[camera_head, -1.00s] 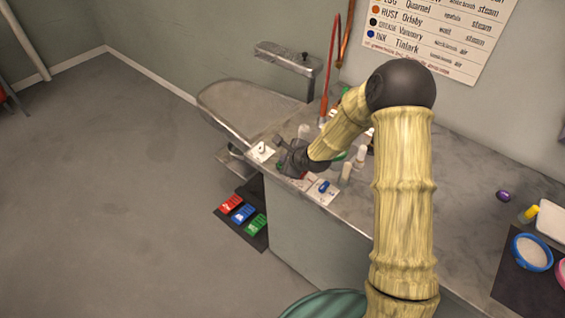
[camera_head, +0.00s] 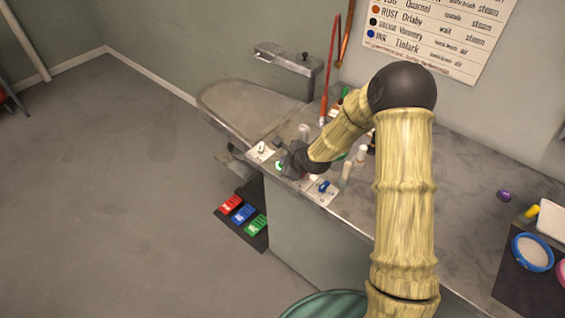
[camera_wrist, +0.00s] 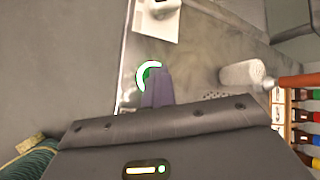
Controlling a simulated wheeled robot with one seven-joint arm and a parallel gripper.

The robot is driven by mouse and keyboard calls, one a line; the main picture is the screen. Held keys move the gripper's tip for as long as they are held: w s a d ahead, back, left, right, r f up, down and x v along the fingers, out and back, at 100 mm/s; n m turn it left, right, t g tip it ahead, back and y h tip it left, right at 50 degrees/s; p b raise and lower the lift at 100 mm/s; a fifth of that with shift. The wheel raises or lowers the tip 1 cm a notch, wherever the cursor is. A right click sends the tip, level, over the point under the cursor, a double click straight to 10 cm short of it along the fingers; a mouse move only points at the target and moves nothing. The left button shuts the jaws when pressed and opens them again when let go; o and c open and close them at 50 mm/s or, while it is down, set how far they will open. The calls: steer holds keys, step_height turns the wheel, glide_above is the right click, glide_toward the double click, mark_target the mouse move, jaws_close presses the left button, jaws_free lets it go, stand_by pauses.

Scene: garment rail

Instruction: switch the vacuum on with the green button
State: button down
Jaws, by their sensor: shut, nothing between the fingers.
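The green button (camera_wrist: 147,73) shows in the wrist view with a bright white ring arc around its far side. It also shows in the head view as a small green and white spot (camera_head: 279,166) near the front edge of the counter. My gripper (camera_wrist: 156,88) is shut and empty, its dark fingertips over the near part of the button. The fingers hide that part, so I cannot tell whether they touch or press it. In the head view my gripper (camera_head: 284,162) is small and dark beside the button.
The grey counter (camera_head: 440,200) carries a plate with a white switch (camera_head: 262,150) and one with a blue knob (camera_head: 323,186). White cylinders (camera_head: 346,172) stand close to my wrist. Red, blue and green pedals (camera_head: 243,214) lie on the floor.

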steer(key=shift+d+f, duration=0.1)
steer(key=shift+r+p, duration=0.25)
steer(key=shift+p, duration=0.1)
steer(key=shift+r, duration=0.1)
steer(key=shift+r+p, duration=2.35)
steer(key=shift+r, duration=0.7)
